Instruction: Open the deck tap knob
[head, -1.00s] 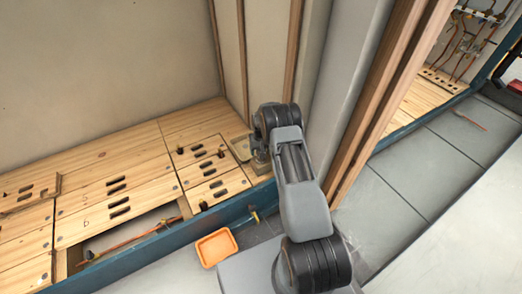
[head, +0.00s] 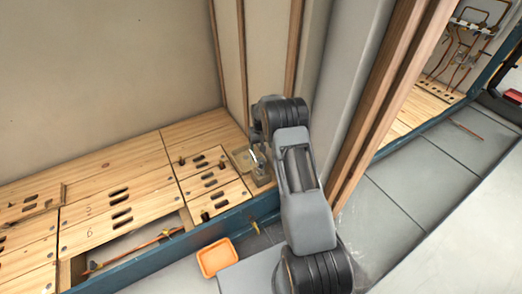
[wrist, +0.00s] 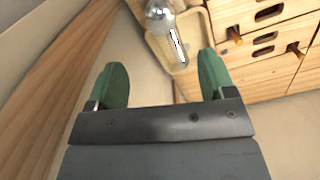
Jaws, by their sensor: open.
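The deck tap shows in the wrist view as a shiny chrome body with a rounded top (wrist: 160,14) and a bright bar-like part slanting down from it. It stands on a pale tan base (wrist: 190,58). In the head view a small part of the tap (head: 259,160) shows beside my arm, at the right end of the wooden deck. My gripper (wrist: 160,65) has two green fingers spread wide with nothing between them. The tap lies beyond the fingertips, apart from them, nearer the right finger. In the head view my arm hides the gripper.
The wooden deck (head: 110,188) has slotted panels, small taps or stubs, and an open gap with a copper pipe (head: 135,247). A blue edge beam (head: 215,222) runs along its front. An orange tray (head: 216,257) sits on the floor. Wall panels and a wooden post (head: 375,110) stand close to my arm.

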